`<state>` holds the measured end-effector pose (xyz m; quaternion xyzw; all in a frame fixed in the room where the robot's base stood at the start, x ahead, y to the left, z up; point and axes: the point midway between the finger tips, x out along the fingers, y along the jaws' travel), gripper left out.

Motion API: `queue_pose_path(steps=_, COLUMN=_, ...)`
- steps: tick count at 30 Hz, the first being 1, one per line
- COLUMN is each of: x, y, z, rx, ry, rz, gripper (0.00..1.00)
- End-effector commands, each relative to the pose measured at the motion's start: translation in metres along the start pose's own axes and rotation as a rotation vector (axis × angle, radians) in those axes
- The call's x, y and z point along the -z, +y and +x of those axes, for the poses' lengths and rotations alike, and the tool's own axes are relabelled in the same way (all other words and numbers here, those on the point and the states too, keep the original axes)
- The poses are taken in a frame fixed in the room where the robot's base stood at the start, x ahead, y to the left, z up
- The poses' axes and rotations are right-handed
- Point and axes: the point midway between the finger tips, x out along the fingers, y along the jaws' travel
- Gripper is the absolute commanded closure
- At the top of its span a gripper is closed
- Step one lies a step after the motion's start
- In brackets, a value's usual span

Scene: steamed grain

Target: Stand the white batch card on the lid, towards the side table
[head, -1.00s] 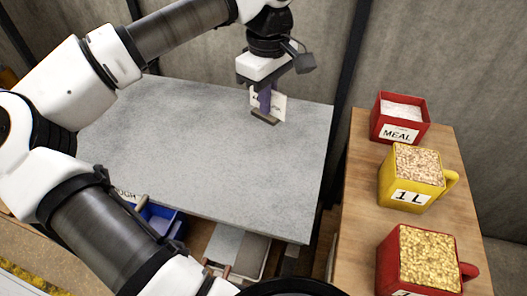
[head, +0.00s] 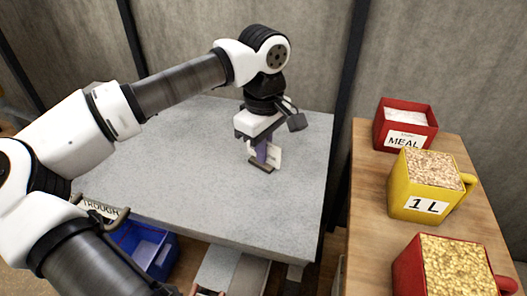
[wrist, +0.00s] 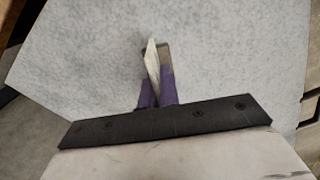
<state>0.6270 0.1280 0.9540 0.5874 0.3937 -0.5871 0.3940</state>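The white batch card (head: 275,157) has faint dark lettering and a dark foot (head: 261,169). It is upright over the right part of the grey lid (head: 190,190). My gripper (head: 262,154) points down with its purple fingers closed on the card. In the wrist view the card (wrist: 152,62) shows edge-on between the fingers (wrist: 157,92), slightly tilted in the picture. The lid (wrist: 230,50) spreads below it. I cannot tell whether the foot touches the lid. The wooden side table (head: 362,215) stands to the right of the lid, across a gap.
The side table carries a red meal box (head: 404,124), a yellow 1 L measure (head: 427,186) and a red grain-filled measure (head: 449,268). A blue bin (head: 145,246) sits below the lid's front edge. The lid around the card is clear.

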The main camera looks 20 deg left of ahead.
Motion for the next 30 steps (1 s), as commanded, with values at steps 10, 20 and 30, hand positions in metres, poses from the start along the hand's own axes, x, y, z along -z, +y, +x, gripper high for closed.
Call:
queue_pose_path(steps=10, x=0.0, y=0.0, z=0.003, rx=0.0, ry=0.0, rz=0.0, gripper=0.81)
queue_pose_path(steps=20, x=0.0, y=0.0, z=0.002, rx=0.0, ry=0.0, rz=0.0, gripper=0.75)
queue_pose_path(steps=30, x=0.001, y=0.001, z=-0.047, rx=-0.003, ry=0.003, rz=-0.002, gripper=0.75)
